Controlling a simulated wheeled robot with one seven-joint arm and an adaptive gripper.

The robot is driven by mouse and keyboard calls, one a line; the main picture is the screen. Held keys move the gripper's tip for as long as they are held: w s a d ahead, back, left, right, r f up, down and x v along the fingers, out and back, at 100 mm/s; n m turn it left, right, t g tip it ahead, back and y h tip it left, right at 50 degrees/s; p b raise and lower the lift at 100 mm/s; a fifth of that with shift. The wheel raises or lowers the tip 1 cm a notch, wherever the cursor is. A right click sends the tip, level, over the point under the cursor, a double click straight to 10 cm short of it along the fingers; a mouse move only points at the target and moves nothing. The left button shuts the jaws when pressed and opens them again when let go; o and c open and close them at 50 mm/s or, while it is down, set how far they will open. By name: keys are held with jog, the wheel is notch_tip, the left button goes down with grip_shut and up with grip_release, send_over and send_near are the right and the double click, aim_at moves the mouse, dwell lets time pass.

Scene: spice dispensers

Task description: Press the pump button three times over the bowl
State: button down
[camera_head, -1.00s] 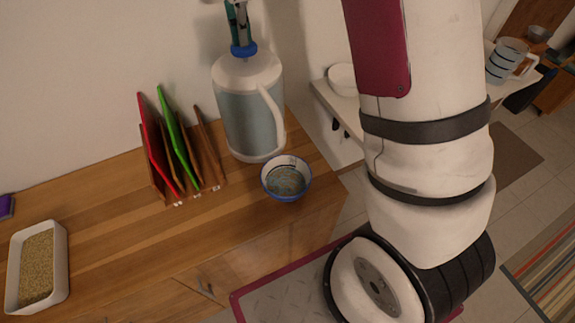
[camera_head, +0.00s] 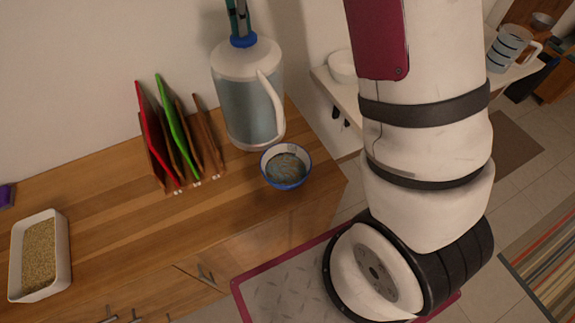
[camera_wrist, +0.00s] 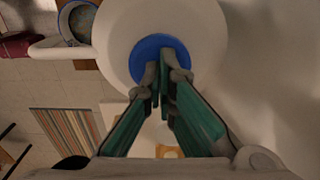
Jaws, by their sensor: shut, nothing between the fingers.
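A large pump jug (camera_head: 247,98) with a white top, white handle and clear body stands at the back right of the wooden counter. A blue-rimmed bowl (camera_head: 287,167) with greyish contents sits in front of the jug. The bowl also shows in the wrist view (camera_wrist: 78,22).
A rack with red and green boards (camera_head: 170,130) stands left of the jug. A white tray of grain (camera_head: 40,255) sits at the counter's left front. A shelf with a white bowl (camera_head: 342,67) and a measuring jug (camera_head: 508,48) stands right. The counter's middle is clear.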

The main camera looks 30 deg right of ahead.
jog(key=shift+r, duration=1.7)
jog(key=shift+r+p, duration=0.35)
jog(key=shift+r, duration=2.65)
jog(key=s+r+n+t, duration=0.1)
jog(key=s+r+n, duration=0.3)
jog(key=s, duration=0.4)
jog(key=s+r+n+t, duration=0.2)
jog(key=s+r+n, duration=0.15)
jog(key=s, duration=0.45)
jog(key=s+f+n+t, duration=0.1)
jog(key=s+f+n, duration=0.1)
jog(key=s+n, duration=0.3)
jog(key=s+f+n+t, duration=0.1)
jog(key=s+f+n, duration=0.2)
jog(key=s, duration=0.8)
jog(key=shift+s+f+n+t, duration=0.2)
jog(key=shift+f+n+t, duration=0.1)
jog(key=shift+n, duration=0.95)
